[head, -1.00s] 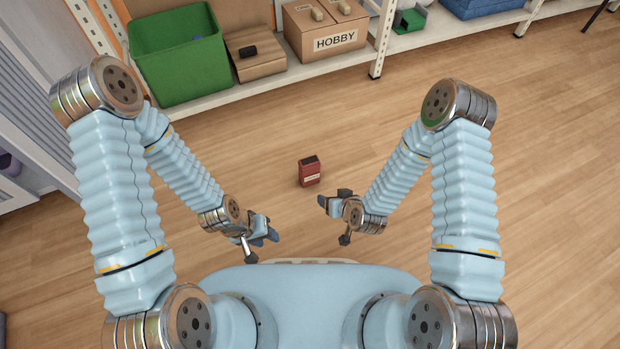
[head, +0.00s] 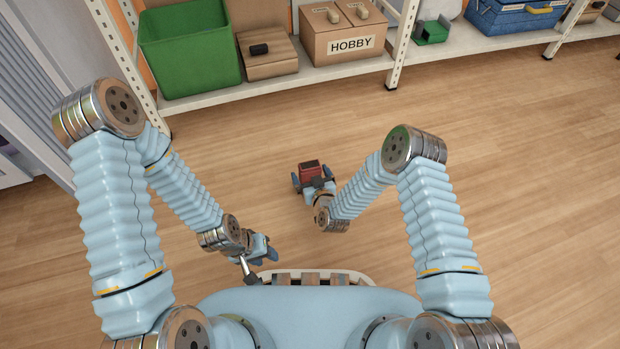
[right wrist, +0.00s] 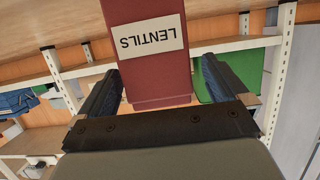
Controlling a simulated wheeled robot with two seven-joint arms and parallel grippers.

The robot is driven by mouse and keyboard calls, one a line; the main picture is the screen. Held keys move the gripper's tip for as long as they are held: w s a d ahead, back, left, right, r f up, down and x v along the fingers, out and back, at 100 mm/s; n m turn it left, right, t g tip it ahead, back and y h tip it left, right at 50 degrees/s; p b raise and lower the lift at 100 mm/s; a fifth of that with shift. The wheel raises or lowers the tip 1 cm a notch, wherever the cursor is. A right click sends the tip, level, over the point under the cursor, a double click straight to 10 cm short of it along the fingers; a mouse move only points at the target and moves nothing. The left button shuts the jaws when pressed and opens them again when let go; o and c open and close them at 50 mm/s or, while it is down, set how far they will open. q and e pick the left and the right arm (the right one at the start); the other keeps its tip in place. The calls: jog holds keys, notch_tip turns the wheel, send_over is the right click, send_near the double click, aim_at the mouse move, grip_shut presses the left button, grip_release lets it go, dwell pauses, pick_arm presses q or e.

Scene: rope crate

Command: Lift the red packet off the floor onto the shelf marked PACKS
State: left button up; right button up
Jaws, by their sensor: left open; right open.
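The red packet (head: 310,169) stands on the wooden floor in front of the shelving in the head view. In the right wrist view the red packet (right wrist: 143,75) shows a label reading LENTILS, upside down. My right gripper (head: 314,182) is at the packet, its open fingers reaching along both sides. My left gripper (head: 268,250) is open and empty, low near my body. No shelf marked PACKS is readable in these views.
The low white shelf (head: 290,80) along the back holds a green bin (head: 190,52), a brown box with a black item (head: 268,62), a HOBBY box (head: 345,45) and a blue case (head: 515,15). Floor (head: 520,200) to the right is clear.

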jog(key=x, duration=0.2)
jog(key=b+x, duration=0.1)
jog(key=x, duration=0.1)
jog(key=shift+w+d, duration=0.1)
jog(key=shift+d, duration=0.1)
jog(key=shift+r, duration=0.1)
jog(key=shift+c, duration=0.2)
jog(key=c, duration=1.1)
